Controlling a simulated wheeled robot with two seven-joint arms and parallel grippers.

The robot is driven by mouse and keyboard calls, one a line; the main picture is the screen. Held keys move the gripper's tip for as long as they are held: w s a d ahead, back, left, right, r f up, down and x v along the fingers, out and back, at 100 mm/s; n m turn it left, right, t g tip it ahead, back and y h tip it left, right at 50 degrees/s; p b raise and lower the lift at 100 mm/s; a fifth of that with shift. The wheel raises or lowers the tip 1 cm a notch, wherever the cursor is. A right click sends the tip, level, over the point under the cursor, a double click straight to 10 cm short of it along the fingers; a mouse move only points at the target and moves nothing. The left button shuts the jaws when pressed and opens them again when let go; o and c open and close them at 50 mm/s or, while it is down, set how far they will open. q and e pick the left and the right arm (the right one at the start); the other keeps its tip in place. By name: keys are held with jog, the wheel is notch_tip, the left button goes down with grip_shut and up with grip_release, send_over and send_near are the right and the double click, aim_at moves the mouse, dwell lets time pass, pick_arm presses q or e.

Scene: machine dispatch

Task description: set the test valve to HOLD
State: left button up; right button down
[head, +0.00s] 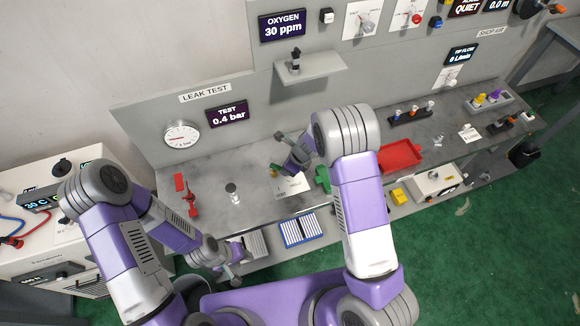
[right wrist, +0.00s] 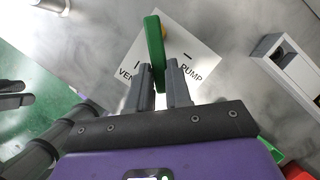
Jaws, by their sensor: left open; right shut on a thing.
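The test valve has a green lever handle (right wrist: 154,45) over a white label plate (right wrist: 190,45) in the right wrist view. The plate reads VENT at left and PUMP at right. The handle stands between these words; no HOLD mark is readable. My right gripper (right wrist: 160,82) is shut on the handle. In the head view, my right gripper (head: 279,168) is at the plate (head: 291,186) on the bench, largely covering the valve. My left gripper (head: 236,277) is open and empty, low in front of the bench. The TEST display (head: 228,114) reads 0.4 bar.
A round gauge (head: 181,135) is on the back panel. A red clamp-like part (head: 191,201) and a small metal cylinder (head: 232,191) stand on the bench at left. A green part (head: 322,178) and a red tray (head: 401,157) lie right of the valve. A small shelf (head: 310,67) juts out above.

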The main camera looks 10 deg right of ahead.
jog(key=c, duration=1)
grip_release()
jog(key=shift+c, duration=0.2)
jog(key=p+v, duration=0.1)
jog(key=v, duration=0.6)
jog(key=shift+s+r, duration=0.2)
jog(key=shift+r, duration=0.05)
jog(key=shift+d, duration=0.1)
